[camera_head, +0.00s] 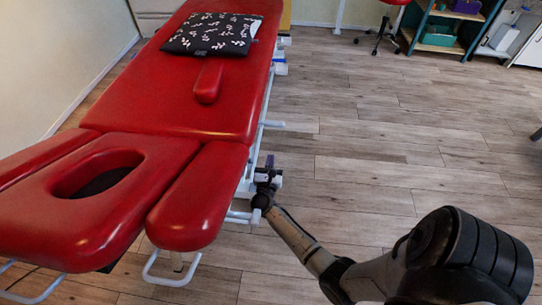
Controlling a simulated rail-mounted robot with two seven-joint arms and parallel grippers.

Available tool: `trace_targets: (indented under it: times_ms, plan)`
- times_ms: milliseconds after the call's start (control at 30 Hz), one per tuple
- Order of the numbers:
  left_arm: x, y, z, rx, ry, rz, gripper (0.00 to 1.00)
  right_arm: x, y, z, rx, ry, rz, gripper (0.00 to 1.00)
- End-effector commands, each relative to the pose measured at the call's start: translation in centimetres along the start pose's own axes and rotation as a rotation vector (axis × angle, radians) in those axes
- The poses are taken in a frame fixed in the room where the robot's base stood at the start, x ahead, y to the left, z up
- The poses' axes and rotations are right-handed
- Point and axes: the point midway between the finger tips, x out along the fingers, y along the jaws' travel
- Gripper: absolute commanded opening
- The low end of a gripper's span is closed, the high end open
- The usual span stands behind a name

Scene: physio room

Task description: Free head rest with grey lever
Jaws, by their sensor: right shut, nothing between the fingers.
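The head rest (128,207) is the near end section of a red treatment table, with an oval face hole and a padded arm rest on each side. My right arm comes in from the lower right. My right gripper (268,180) is shut with nothing in it, beside the table's white frame at the right, just below the padding. A small dark part shows at the gripper; I cannot tell whether it is the grey lever, which I cannot make out. My left gripper is not in view.
The red table (180,100) runs away to the back, with a patterned black cushion (212,34) on it. White frame bars (170,273) stick out below the head end. A shelf (447,25) and a wheeled stool (379,37) stand at the back right. Wooden floor on the right is clear.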

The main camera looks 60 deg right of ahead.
Motion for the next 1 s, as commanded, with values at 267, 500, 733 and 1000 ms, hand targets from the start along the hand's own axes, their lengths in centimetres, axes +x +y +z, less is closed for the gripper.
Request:
trace_targets:
  times_ms: [267, 500, 733, 1000]
  plan:
    - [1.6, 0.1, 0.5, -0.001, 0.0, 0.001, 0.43, 5.5, 0.0, -0.1, -0.001, -0.005, -0.001, 0.0]
    - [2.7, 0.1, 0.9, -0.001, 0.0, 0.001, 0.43, 9.2, 0.0, -0.2, -0.002, -0.003, -0.001, 0.0]
    - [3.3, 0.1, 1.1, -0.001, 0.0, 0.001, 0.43, 11.3, 0.0, -0.1, -0.001, -0.003, -0.001, 0.0]
    - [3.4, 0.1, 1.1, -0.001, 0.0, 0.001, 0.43, 11.9, -0.1, 0.0, -0.003, -0.001, 0.0, 0.0]
